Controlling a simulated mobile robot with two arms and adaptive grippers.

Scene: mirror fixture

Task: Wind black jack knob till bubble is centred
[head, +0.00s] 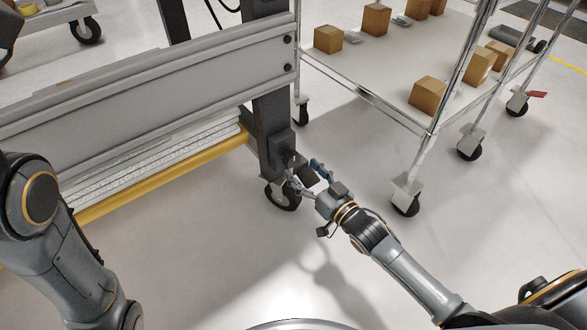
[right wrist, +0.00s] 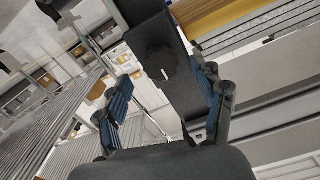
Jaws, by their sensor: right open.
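The black jack knob (right wrist: 160,62) shows in the right wrist view as a round black disc with a short white mark, on a dark upright leg (right wrist: 140,25). My right gripper (right wrist: 165,88) is open, with its two blue-padded fingers on either side of the knob's line and the knob beyond the tips. I cannot tell whether a finger touches it. In the head view the right gripper (head: 305,175) is at the lower part of the dark leg (head: 272,125), just above its caster (head: 284,196). No bubble level can be made out. My left gripper is not in view.
A grey beam (head: 150,85) and a yellow rail (head: 165,178) run left from the leg. A wire cart (head: 365,95) with several cardboard boxes (head: 427,95) stands on casters at the right. Floor is clear in front of the frame.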

